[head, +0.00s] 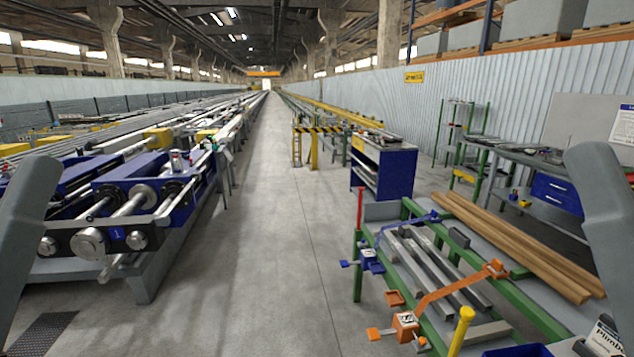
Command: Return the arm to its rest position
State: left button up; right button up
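My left arm (22,225) shows as a grey link at the left edge of the head view. My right arm (612,215) shows as a grey link at the right edge. Both links run out of the picture, and neither gripper is in view. Whether either gripper holds anything cannot be seen.
A green-framed runout table (447,335) stands at the lower right with grey metal bars (432,262), wooden beams (520,245), a blue clamp (369,259) and an orange clamp (405,322). Blue roller machinery (128,172) stands left. The middle aisle floor (275,220) is clear.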

notch_tip(320, 180, up, 37)
jog(key=w+d+m+h+p, duration=0.1)
jog(key=h+p, duration=0.1)
jog(key=p, duration=3.6)
notch_tip(320, 180, down, 50)
jog(key=b, duration=4.9)
jog(key=shift+r+g+b, duration=0.15)
jog(key=shift+g+b, duration=0.15)
jog(key=shift+d, duration=0.15)
